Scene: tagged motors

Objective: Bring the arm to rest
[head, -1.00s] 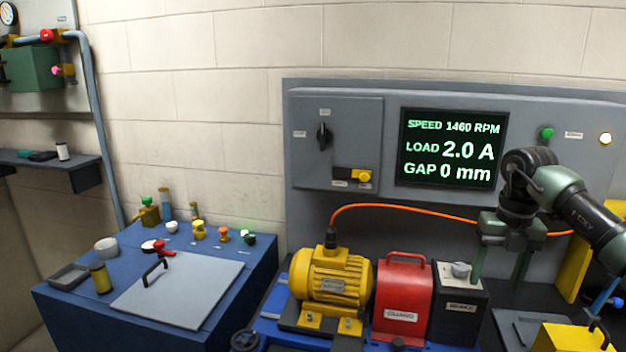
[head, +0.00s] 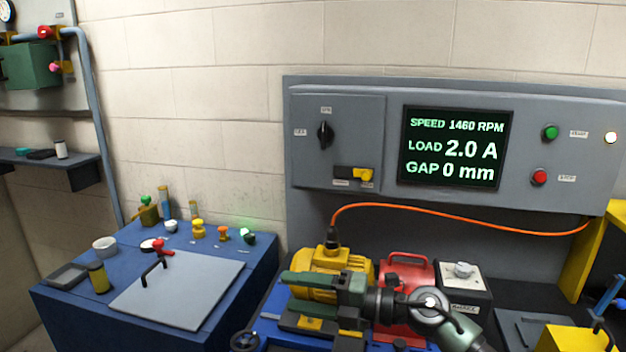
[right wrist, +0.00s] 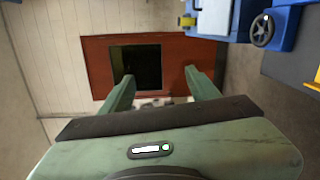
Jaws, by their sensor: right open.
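My right gripper (head: 325,297) is in front of the yellow motor (head: 312,265) and the red guard (head: 407,272) in the head view, with its fingers pointing left. It partly hides both. In the right wrist view its two green fingers (right wrist: 160,90) stand wide apart with nothing between them. My right arm comes in from the lower right. My left gripper is not in view.
A grey panel (head: 375,92) with a lit screen (head: 455,148) is on the wall. An orange cable (head: 460,215) runs along it. A dark box with a knob (head: 462,270) stands beside the guard. A blue bench (head: 70,300) is at left, a yellow box (head: 560,340) at lower right.

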